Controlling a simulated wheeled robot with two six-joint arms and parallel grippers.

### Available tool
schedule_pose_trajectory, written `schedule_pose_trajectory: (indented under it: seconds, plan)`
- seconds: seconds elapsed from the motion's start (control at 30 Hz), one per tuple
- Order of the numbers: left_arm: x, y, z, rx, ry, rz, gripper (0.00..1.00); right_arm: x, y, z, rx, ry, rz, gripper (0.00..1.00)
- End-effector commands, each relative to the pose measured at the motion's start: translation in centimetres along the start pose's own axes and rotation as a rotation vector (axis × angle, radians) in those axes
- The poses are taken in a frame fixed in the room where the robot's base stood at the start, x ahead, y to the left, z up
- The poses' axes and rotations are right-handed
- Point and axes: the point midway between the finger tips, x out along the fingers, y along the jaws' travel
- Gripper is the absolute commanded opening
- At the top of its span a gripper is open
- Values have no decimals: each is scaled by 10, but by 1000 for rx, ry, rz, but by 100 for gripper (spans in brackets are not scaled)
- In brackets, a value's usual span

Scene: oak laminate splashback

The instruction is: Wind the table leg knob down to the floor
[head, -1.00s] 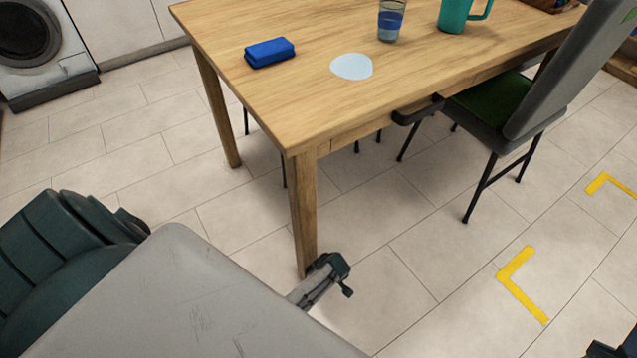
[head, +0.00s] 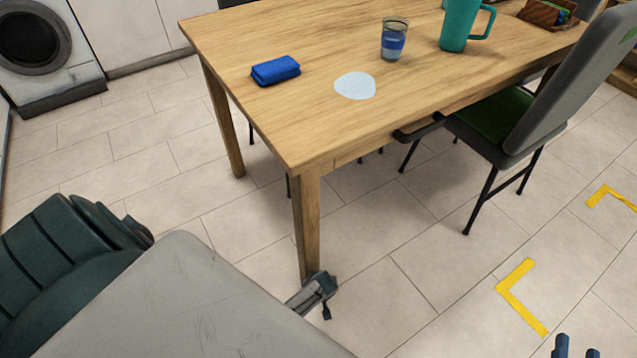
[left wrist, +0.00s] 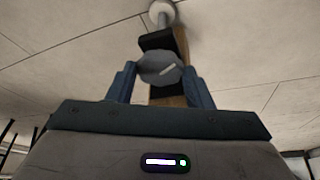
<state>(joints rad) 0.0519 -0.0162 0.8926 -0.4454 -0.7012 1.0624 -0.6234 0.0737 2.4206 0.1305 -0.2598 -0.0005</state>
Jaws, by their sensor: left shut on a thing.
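The wooden table (head: 232,42) has its near leg (head: 307,225) in the middle of the head view. My left gripper (head: 320,287) is at the bottom of that leg. In the left wrist view, its two blue fingers (left wrist: 160,68) are on either side of a round grey knob (left wrist: 157,67) with a pale mark, shut on it. Beyond the knob are a dark bracket (left wrist: 155,42) and a pale round foot (left wrist: 162,12) on a short stem. I cannot tell whether the foot touches the floor. My right gripper (head: 576,349) is open and empty at the lower right edge.
A chair (head: 493,132) stands at the table's right side. The tabletop holds a blue case (head: 275,71), a pale disc (head: 355,86), a glass (head: 394,40) and a teal jug (head: 458,28). Yellow marks (head: 518,292) lie on open tiled floor. A washing machine (head: 45,50) is at the far left.

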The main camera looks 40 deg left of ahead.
Motion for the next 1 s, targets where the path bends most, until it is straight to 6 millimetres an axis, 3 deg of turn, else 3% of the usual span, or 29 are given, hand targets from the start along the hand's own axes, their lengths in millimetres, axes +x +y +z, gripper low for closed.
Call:
schedule_pose_trajectory:
  seconds: [0.33, 0.37, 0.47, 0.87, 1.0]
  plan:
    - [-1, 1, 0, 1, 0, 2, 23, 0, 0, 0, 1, -4, 0, 36]
    - [-1, 1, 0, 1, 0, 2, 48, 0, 0, 0, 1, -4, 0, 36]
    - [-1, 1, 0, 0, 0, 2, 68, 0, 0, 0, 1, -3, 0, 36]
    - [-4, 0, 0, 0, 0, 2, 68, 0, 0, 1, 4, -16, 0, 36]
    - [-12, 0, -1, 0, 0, 1, 68, -11, -2, 27, 21, -150, 0, 36]
